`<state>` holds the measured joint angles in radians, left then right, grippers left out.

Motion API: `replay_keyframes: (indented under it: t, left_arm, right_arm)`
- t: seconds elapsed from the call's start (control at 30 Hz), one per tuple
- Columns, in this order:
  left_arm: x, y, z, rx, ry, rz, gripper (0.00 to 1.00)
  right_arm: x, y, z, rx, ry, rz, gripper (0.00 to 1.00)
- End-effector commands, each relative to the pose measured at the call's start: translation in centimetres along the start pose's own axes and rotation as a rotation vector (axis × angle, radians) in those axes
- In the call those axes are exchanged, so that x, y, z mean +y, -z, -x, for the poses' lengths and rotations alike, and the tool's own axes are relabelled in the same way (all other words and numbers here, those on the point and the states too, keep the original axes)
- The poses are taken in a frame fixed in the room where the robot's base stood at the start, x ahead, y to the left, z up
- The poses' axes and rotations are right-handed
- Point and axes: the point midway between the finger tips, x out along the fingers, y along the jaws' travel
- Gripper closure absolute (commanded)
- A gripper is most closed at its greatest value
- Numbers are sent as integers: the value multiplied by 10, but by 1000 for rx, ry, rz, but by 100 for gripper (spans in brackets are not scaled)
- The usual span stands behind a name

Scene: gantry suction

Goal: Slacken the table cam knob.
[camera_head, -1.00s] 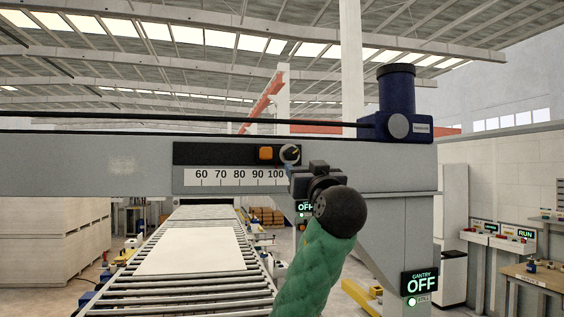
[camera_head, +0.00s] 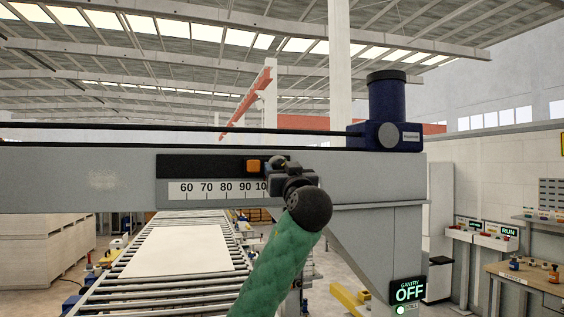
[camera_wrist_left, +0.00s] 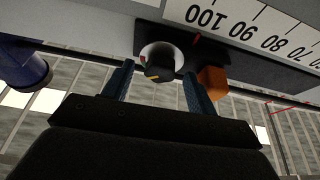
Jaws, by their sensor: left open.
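In the head view the knob (camera_head: 279,160) is mostly hidden behind my left gripper (camera_head: 276,170). In the left wrist view my left gripper (camera_wrist_left: 158,80) is open, one blue finger on each side of the knob, and I cannot tell whether they touch it. The right gripper is not in view.
An orange button (camera_head: 253,166) sits just left of the knob, close to one finger in the left wrist view. The scale strip (camera_head: 215,189) runs below on the grey gantry beam (camera_head: 70,180). A blue motor (camera_head: 388,110) stands on the beam. A display (camera_head: 409,291) reads GANTRY OFF.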

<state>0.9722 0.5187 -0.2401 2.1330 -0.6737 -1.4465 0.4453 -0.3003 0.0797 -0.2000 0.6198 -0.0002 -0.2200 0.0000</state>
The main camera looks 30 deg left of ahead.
Motion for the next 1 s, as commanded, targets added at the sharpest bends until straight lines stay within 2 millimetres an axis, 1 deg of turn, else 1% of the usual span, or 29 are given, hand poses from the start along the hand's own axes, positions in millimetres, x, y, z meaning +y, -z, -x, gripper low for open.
replay_keyframes:
  t: [0.1, 0.37, 0.4, 0.47, 0.6, 0.63, 0.83, 1.0]
  left_arm:
    - [0, 0, -5, 0, 0, -1, 43]
    - [0, -1, -5, 0, 0, 0, 43]
    - [0, -1, -5, 0, 0, 0, 44]
    - [0, 0, -5, 0, 0, 0, 56]
    - [0, 0, -5, 0, 0, 0, 84]
    - [0, 0, -5, 0, 0, 0, 87]
    - [0, -1, -5, 0, 2, 6, 87]
    - [0, -3, -4, 0, 14, 33, 87]
  right_arm:
    - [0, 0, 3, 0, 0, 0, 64]
    - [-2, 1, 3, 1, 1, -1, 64]
    - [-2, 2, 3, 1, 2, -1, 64]
    - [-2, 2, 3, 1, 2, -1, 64]
    - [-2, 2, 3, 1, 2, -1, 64]
    - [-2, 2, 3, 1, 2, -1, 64]
    - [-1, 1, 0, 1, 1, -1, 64]
    - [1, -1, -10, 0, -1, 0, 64]
